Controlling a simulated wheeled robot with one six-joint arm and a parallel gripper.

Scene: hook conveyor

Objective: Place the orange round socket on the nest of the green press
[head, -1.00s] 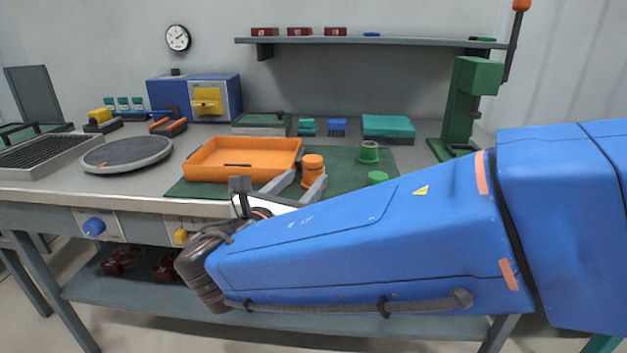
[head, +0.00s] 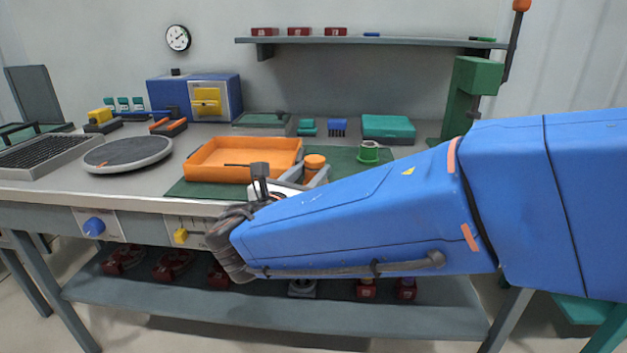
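The orange round socket (head: 315,161) stands upright on the dark green mat (head: 345,158), just right of the orange tray. My gripper (head: 314,172) reaches in from the front, with one finger on each side of the socket's lower part. The fingers look close against it, but whether they press on it cannot be told. My arm hides part of the fingers and the mat. The green press (head: 472,88) stands at the right back of the bench with its lever raised. Its base and nest are largely hidden behind my arm.
The orange tray (head: 215,163) lies left of my gripper. A teal case (head: 388,128) lies at the back. A grey round plate (head: 127,152) is at left. A wall shelf (head: 370,41) hangs above.

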